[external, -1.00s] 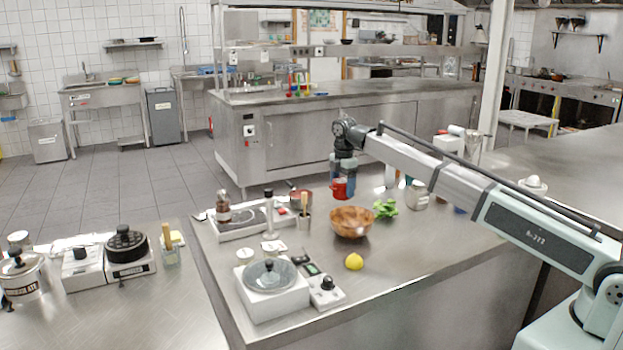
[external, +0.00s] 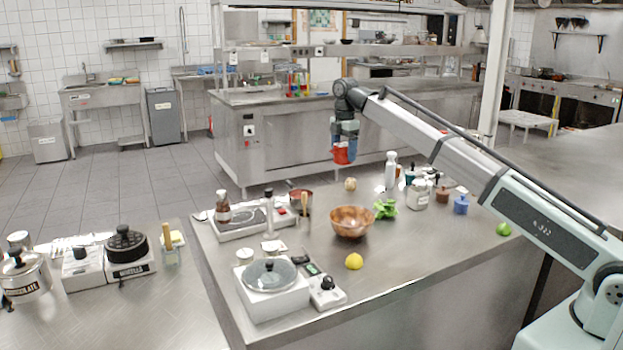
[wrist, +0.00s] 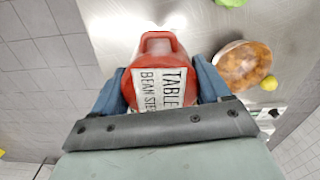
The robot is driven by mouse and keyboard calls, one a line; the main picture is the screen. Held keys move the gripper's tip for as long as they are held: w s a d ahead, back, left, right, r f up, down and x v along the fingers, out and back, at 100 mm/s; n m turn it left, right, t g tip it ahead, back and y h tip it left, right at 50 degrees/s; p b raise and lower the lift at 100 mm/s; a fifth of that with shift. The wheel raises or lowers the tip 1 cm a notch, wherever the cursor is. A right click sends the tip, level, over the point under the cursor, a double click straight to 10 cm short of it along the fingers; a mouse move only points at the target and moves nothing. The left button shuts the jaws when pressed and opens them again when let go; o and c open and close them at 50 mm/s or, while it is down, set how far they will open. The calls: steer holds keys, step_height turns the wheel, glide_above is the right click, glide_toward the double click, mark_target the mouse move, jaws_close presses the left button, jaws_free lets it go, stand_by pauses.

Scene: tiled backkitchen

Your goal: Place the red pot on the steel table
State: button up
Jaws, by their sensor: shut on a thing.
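The red pot (external: 341,155) hangs between the fingers of my gripper (external: 345,150), held in the air above the steel table (external: 400,255). In the wrist view my gripper (wrist: 163,90) is shut on the red pot (wrist: 155,50), with blue fingers on both sides. Its white label reads "TABLE" and "BEAN STE", and the rest is hidden. The steel table (wrist: 110,25) shows below it in the wrist view. In the external view the pot is behind and above the wooden bowl.
A wooden bowl (external: 351,222), green leaves (external: 386,208) and a lemon (external: 354,261) stand on the table. Several jars and bottles (external: 418,193) are to the right. A hot plate (external: 245,219) and a dark red saucepan (external: 301,200) are to the left.

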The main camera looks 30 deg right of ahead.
mark_target(341, 145)
step_height(341, 145, up, 6)
steer(key=shift+w+f, duration=0.1)
steer(key=shift+a, duration=0.6)
steer(key=s+a+n, duration=0.2)
steer(key=s+a, duration=0.3)
steer(key=a, duration=0.8)
steer(key=s+a+n, duration=0.2)
steer(key=s+a, duration=0.4)
steer(key=a, duration=0.8)
steer(key=s+a+n, duration=0.2)
steer(key=s+a, duration=0.3)
steer(key=a, duration=0.8)
steer(key=s+a+n, duration=0.3)
steer(key=s+a, duration=1.7)
steer(key=shift+d+f, duration=0.1)
steer(key=shift+f, duration=10.35)
steer(key=shift+f, duration=0.15)
